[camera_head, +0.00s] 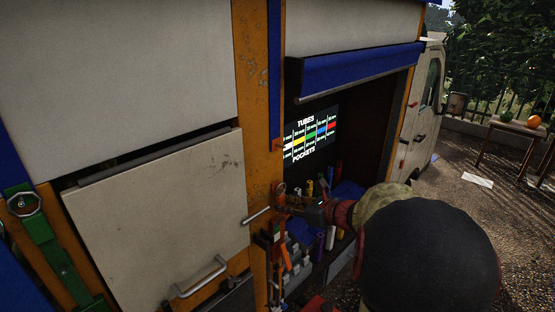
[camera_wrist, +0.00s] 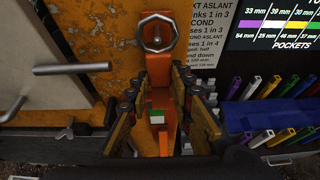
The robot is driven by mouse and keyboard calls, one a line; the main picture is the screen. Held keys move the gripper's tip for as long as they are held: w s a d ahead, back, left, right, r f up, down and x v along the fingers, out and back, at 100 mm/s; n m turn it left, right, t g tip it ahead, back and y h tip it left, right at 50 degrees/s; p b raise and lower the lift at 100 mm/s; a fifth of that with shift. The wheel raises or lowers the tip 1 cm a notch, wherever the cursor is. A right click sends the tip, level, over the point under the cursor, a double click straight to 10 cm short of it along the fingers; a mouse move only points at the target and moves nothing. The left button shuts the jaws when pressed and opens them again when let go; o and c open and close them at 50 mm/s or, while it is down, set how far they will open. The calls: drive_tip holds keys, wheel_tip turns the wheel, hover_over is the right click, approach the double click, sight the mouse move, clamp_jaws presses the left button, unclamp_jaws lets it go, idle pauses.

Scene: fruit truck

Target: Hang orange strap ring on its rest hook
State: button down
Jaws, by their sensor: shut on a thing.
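The orange strap ring (camera_wrist: 157,20) is a grey metal ring with a many-sided outline, at the top of the orange strap (camera_wrist: 160,72) in the wrist view. My gripper (camera_wrist: 164,82) is shut on the orange strap just below the ring, one finger on each side. The ring stands in front of the worn orange post; a small grey form shows inside its opening, and I cannot tell whether this is the rest hook or whether they touch. In the head view the ring (camera_head: 281,188) is small, by the post, with my gripper (camera_head: 290,201) beside it.
A metal door handle (camera_wrist: 75,68) juts out left of the post. Right of it are a printed sheet (camera_wrist: 210,30), a dark pockets sign (camera_wrist: 275,35) and several coloured tubes (camera_wrist: 255,88). A green strap with a ring (camera_head: 24,204) hangs at the far left of the truck.

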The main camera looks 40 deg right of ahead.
drive_tip(key=shift+w+f+b, duration=0.5)
drive_tip(key=shift+w+b, duration=0.05)
drive_tip(key=shift+w, duration=0.1)
idle(0.9)
idle(0.4)
drive_tip(key=c, duration=1.5)
unclamp_jaws()
drive_tip(key=shift+s, duration=0.1)
drive_tip(key=v, duration=1.2)
